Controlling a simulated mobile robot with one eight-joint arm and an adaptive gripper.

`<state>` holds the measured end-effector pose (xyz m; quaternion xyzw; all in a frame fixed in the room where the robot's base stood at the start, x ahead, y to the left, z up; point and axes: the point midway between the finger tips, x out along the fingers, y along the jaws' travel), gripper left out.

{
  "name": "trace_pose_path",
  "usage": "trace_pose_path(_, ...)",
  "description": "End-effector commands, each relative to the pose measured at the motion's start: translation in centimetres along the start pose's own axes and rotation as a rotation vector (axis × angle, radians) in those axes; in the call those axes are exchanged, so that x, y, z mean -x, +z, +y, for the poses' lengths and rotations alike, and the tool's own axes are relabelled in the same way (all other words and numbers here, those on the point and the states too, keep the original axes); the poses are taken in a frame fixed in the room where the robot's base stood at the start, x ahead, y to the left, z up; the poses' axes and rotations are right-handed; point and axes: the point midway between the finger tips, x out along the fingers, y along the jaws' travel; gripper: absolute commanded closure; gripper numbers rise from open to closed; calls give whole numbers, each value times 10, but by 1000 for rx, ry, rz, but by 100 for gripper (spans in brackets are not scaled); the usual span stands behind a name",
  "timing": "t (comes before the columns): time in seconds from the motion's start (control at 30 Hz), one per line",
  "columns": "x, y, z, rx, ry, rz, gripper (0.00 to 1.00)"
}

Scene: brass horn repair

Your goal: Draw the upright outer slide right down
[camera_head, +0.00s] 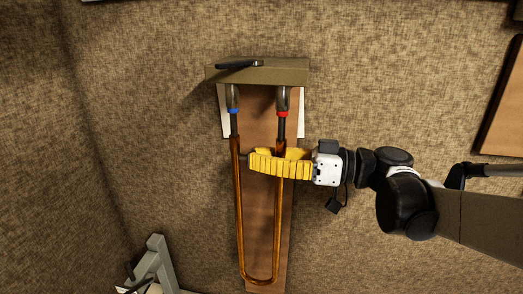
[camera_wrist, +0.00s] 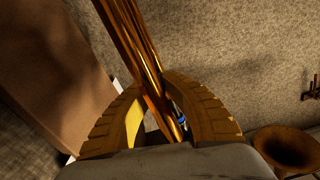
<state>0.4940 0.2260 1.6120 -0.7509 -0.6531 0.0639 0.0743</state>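The outer slide (camera_head: 239,215) is a long U of brass tube, upright with its bend at the bottom. Its upper ends sit around two dark inner tubes (camera_head: 234,124) below a blue band and a red band. A short dark length shows on each side. My gripper (camera_head: 262,161) reaches in from the right, across the right leg just below its upper end. In the wrist view the brass tube (camera_wrist: 136,45) runs between the yellow fingers (camera_wrist: 156,88). Their tips close in against it, so the gripper looks shut on the slide. The front finger hides part of the right leg.
A khaki bracket (camera_head: 290,75) with a dark lever holds the inner tubes above a brown board (camera_head: 258,215) behind the slide. A grey stand (camera_head: 155,262) is at lower left. A brown panel (camera_head: 503,115) is at right. A brass bell (camera_wrist: 290,150) shows in the wrist view.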

Motion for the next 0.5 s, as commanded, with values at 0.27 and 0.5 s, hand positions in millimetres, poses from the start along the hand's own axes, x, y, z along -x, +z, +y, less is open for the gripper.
trace_pose_path(0.27,0,106,21,0,0,-3,100)
trace_pose_path(0.5,0,185,37,0,0,-3,100)
